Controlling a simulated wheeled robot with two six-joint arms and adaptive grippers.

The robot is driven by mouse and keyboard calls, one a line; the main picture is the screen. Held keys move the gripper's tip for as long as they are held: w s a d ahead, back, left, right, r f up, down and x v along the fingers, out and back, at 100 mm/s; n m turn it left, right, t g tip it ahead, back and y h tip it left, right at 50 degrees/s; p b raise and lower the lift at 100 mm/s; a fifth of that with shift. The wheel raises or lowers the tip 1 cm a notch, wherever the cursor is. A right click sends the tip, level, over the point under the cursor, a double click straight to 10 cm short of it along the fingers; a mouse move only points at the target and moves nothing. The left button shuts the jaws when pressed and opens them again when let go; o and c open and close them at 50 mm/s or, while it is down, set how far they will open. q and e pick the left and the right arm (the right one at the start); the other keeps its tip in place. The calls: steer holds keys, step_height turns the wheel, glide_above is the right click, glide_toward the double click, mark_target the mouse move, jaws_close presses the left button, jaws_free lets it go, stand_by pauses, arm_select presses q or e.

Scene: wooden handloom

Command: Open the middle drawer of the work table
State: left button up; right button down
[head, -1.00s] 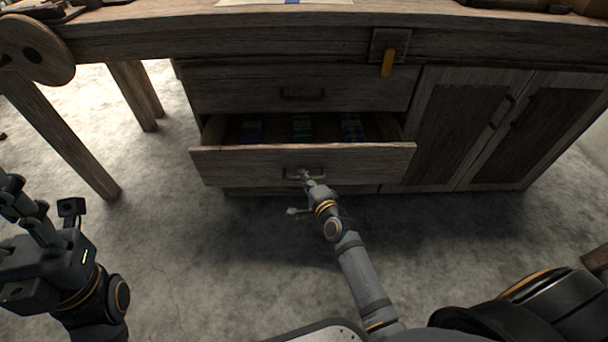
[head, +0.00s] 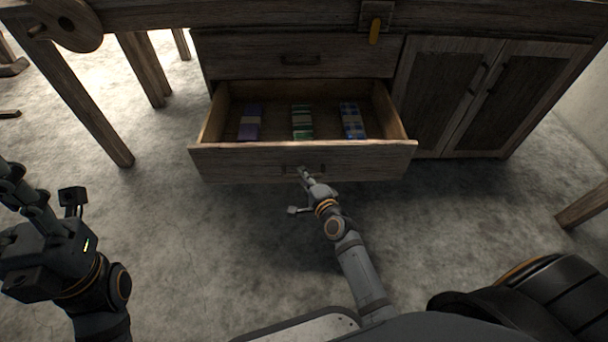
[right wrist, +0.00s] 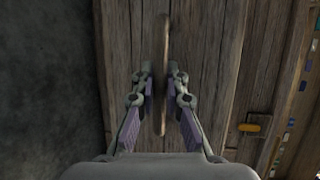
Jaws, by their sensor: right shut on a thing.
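The middle drawer (head: 245,164) of the wooden work table is pulled well out, and its inside shows. My right gripper (head: 304,173) is shut on the drawer handle (head: 290,167) at the middle of the drawer front. In the right wrist view the handle (right wrist: 163,40) runs between the two fingers of my right gripper (right wrist: 163,78), against the plank front. My left gripper (head: 14,185) hangs at the left, partly cut off by the picture edge and away from the table. Its fingers do not show clearly enough to tell open from shut.
A purple bundle (head: 250,122), a green one (head: 302,122) and a blue one (head: 352,120) lie in the drawer. The upper drawer (head: 235,58) is closed. Cabinet doors (head: 450,95) at the right are closed. The floor before the drawer is clear.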

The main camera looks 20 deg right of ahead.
steer(key=shift+s, duration=0.1)
steer(key=c, duration=1.4)
jaws_free()
steer(key=shift+o, duration=0.2)
steer(key=v, duration=1.2)
